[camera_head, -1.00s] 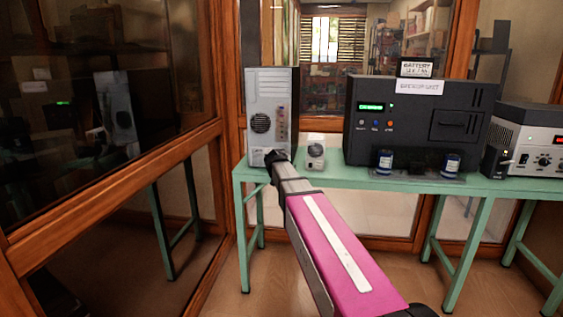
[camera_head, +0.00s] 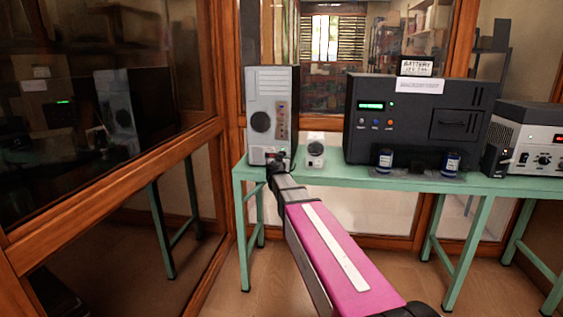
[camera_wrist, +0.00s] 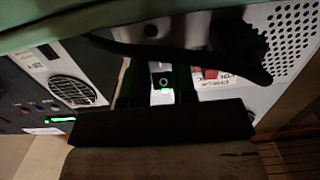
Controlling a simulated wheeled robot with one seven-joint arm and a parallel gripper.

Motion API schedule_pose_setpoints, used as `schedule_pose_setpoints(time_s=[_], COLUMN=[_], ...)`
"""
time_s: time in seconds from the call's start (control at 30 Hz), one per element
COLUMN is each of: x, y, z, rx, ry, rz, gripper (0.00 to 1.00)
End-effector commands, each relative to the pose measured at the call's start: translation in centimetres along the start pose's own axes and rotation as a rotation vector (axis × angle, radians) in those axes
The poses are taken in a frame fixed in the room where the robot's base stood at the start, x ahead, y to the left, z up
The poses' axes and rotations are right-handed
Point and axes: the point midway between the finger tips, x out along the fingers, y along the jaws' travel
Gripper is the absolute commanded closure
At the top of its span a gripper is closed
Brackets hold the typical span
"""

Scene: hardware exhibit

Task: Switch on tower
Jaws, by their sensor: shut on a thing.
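The tower (camera_head: 262,100), a light grey computer case with a round fan grille and a column of coloured ports, stands upright at the left end of the green table. My gripper (camera_head: 278,161) is at the lower right of its rear face. The tower's perforated panel shows upside down in the wrist view (camera_wrist: 287,45). There, a small pale switch-like part (camera_wrist: 163,82) with a dark ring mark and a green glow shows between the dark fingers. A red piece (camera_wrist: 210,74) is beside it. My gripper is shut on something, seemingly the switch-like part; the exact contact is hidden.
A small white device (camera_head: 315,153) stands right of the tower. Further right are a black battery unit (camera_head: 420,135), small blue-labelled containers (camera_head: 385,160) and a grey power supply (camera_head: 530,140) on the green table (camera_head: 345,179). A glass partition (camera_head: 100,150) is at the left.

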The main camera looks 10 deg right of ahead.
Motion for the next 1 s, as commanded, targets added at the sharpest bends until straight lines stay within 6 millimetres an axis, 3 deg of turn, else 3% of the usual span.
schedule_pose_setpoints(time_s=[0.33,0.37,0.4,0.77,1.0], x=[0.0,0.0,0.0,-0.4,-3.0], y=[0.1,0.1,0.1,0.0,0.1], z=[-0.1,-0.1,-0.1,0.0,0.0], rx=[-0.001,-0.001,-0.001,-0.001,0.000], ry=[0.006,0.006,0.006,0.004,0.004], rz=[0.002,0.002,0.001,-0.001,-0.001], gripper=[0.98,0.68,0.64,0.64,0.64])
